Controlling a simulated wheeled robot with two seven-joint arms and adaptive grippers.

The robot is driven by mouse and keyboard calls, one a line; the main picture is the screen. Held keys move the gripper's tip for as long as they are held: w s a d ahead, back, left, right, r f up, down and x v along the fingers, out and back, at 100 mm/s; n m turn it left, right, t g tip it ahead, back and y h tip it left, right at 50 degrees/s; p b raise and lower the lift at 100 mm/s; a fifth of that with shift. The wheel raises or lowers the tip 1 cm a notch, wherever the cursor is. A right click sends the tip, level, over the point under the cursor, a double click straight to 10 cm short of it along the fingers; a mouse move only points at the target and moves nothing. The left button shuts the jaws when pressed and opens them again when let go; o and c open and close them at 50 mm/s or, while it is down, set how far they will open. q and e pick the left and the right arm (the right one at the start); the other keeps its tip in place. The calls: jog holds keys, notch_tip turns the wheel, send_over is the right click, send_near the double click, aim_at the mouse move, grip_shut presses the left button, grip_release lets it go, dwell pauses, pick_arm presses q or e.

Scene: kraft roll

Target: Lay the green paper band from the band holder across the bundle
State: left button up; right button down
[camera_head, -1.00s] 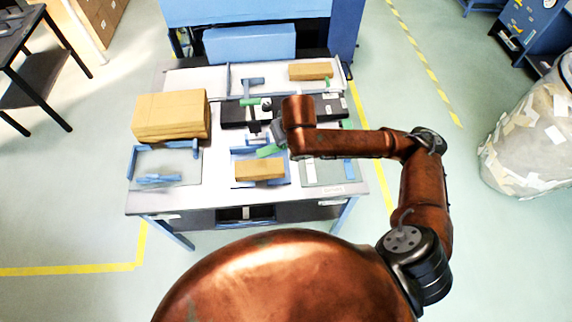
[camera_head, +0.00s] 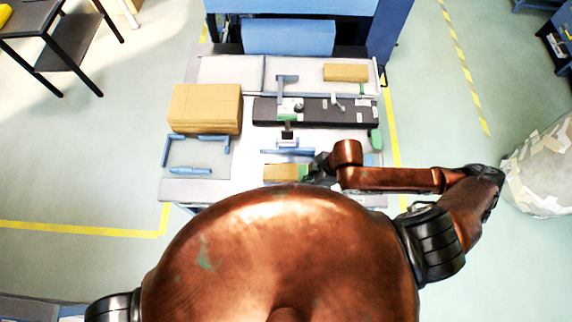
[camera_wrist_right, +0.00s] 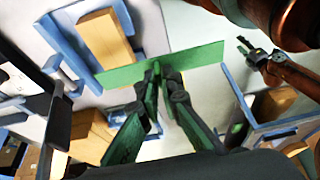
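My right gripper (camera_wrist_right: 165,76) is shut on the green paper band (camera_wrist_right: 205,56), which sticks out on both sides of the fingertips. The band also shows in the head view (camera_head: 303,172), beside the right end of the brown kraft bundle (camera_head: 280,172). In the wrist view a kraft bundle (camera_wrist_right: 104,38) sits in a blue-edged fixture, just beyond the band's left part. I cannot tell whether band and bundle touch. My left gripper (camera_wrist_right: 256,52) appears small at the right of the wrist view, its opening unclear. I cannot tell which part is the band holder.
A large kraft stack (camera_head: 205,108) stands at the table's left, behind a tray with blue guides (camera_head: 188,170). A black bar-shaped fixture (camera_head: 318,112) crosses the middle. Another kraft block (camera_head: 346,72) lies at the back right. My torso hides the table's front.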

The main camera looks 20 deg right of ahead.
jog(key=w+f+b, duration=0.1)
jog(key=b, duration=0.1)
jog(key=w+f+b, duration=0.1)
jog(key=b, duration=0.1)
jog(key=shift+w+a+f, duration=0.1)
jog(key=shift+w+a, duration=0.25)
jog(key=shift+a, duration=0.05)
jog(key=w+f, duration=0.2)
jog(key=w+a+f, duration=0.1)
jog(key=w+f, duration=0.1)
jog(key=w, duration=0.1)
jog(key=w+a+f+p, duration=0.1)
jog(key=w+f, duration=0.1)
jog(key=w, duration=0.1)
jog(key=shift+w, duration=0.15)
jog(key=shift+w+f, duration=0.35)
jog(key=shift+f, duration=0.1)
notch_tip(320, 180, down, 3)
jog(key=shift+w+p, duration=0.15)
jog(key=shift+p, duration=0.2)
jog(key=shift+a+f, duration=0.1)
jog(key=shift+f, duration=0.15)
pick_arm(q)
jog(key=f, duration=0.1)
jog(key=s+f, duration=0.1)
jog(key=f, duration=0.1)
jog(key=shift+s+f, duration=0.15)
jog(key=shift+f, duration=0.15)
